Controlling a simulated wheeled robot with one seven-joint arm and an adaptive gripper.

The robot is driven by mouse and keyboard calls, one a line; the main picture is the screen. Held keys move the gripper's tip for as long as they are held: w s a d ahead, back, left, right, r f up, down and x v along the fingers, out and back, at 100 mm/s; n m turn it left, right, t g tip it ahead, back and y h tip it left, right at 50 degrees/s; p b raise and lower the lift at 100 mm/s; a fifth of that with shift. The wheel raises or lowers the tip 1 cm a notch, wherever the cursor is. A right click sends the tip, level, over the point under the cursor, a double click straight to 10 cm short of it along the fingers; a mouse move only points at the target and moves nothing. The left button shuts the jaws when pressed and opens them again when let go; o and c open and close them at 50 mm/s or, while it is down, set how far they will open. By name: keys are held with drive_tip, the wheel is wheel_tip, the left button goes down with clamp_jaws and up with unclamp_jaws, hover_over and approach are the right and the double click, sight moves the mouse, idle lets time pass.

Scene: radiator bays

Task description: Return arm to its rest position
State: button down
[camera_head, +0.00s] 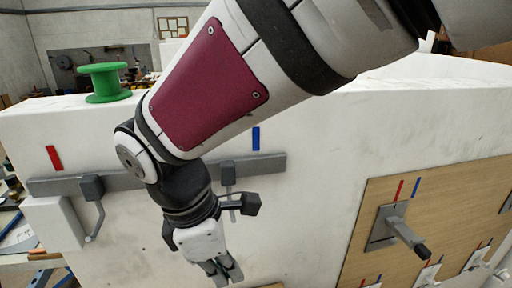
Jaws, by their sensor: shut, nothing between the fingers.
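My arm reaches from the top right down to the lower middle of the head view. It has white links with a dark red panel. My gripper (228,274) points down at the lower edge, in front of the white wall unit (310,170). Its dark fingers are together, with nothing seen between them. It hangs below the grey horizontal rail (265,164), and I cannot tell its distance from the wall.
The rail carries grey levers, one at left (93,190). A wooden board (360,235) at right holds several grey valves, one with a protruding handle (405,235). A green spool (106,82) stands on the unit's top. Red and blue marks sit above the rail.

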drive_tip(key=s+d+r+m+t+y, duration=0.1)
drive_tip(key=d+r+m, duration=0.3)
drive_tip(key=d+m, duration=0.6)
drive_tip(key=s+d+r+m+t+y, duration=0.1)
drive_tip(key=s+d+r+m+t, duration=0.2)
drive_tip(key=d+m, duration=0.7)
drive_tip(key=d+r, duration=0.1)
drive_tip(key=d, duration=0.4)
drive_tip(key=shift+m+y, duration=0.4)
